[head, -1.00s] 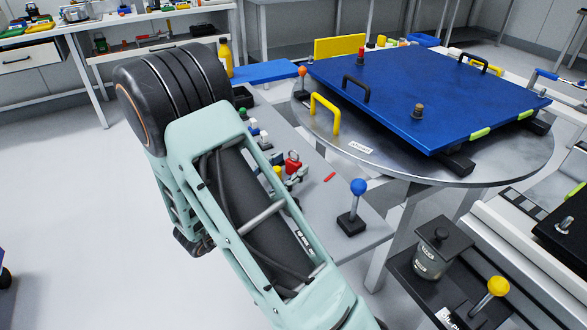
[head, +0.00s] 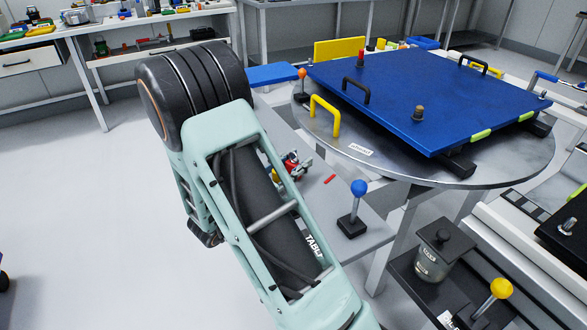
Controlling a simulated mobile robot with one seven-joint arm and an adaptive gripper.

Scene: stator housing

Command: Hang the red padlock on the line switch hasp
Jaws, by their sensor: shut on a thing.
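The red padlock (head: 289,161) shows as a small red patch beside the right edge of my arm, above the grey control shelf. My gripper (head: 294,170) is small and partly covered by my own arm. It is shut on the red padlock. The line switch hasp cannot be made out; my arm covers much of the shelf's left part. A small yellow part (head: 274,174) shows just left of the gripper.
A blue-knobbed lever (head: 358,189) stands on the grey shelf (head: 335,205), near a flat red strip (head: 329,179). Behind is a round metal table (head: 385,160) with a blue plate (head: 430,95) and a yellow handle (head: 324,115). An orange-knobbed lever (head: 302,75) stands further back.

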